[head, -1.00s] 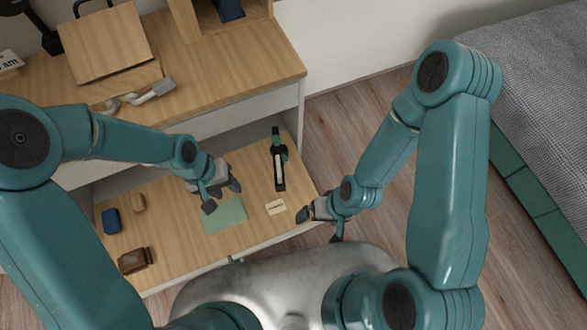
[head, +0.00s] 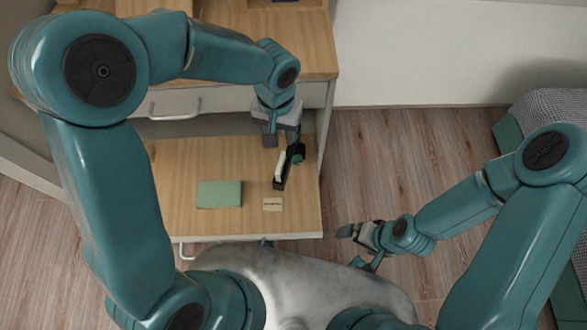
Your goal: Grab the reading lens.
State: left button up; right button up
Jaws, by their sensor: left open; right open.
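A long, narrow black item with a pale strip, which looks like the reading lens (head: 281,170), lies on the pulled-out wooden drawer surface near its right side. Its teal-and-black far end is partly covered by my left gripper (head: 282,141). My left gripper is open, right over that far end; I cannot tell whether its fingers touch it or straddle it. My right gripper (head: 357,248) is open and empty, off the drawer's right edge above the floor.
The desk top (head: 309,50) rises behind the drawer. The wooden floor (head: 410,150) to the right is clear up to the bed (head: 556,105).

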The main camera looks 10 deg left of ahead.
aim_at(281, 162)
pick_arm(q)
jog(key=f+b, duration=0.1)
jog(key=f, duration=0.6)
jog(key=f+b, duration=0.1)
jog(key=f, duration=0.2)
jog(key=shift+s+a+f+b, duration=0.1)
jog(key=shift+a+f+b, duration=0.2)
jog(key=shift+a+b, duration=0.05)
jog(key=f, duration=0.2)
jog(key=f+b, duration=0.1)
jog(key=f, duration=0.2)
jog(key=shift+d+f+b, duration=0.25)
jog(key=shift+f+b, duration=0.05)
jog(key=shift+f, duration=0.05)
jog(key=shift+s, duration=0.1)
jog(key=shift+c, duration=0.3)
grip_shut()
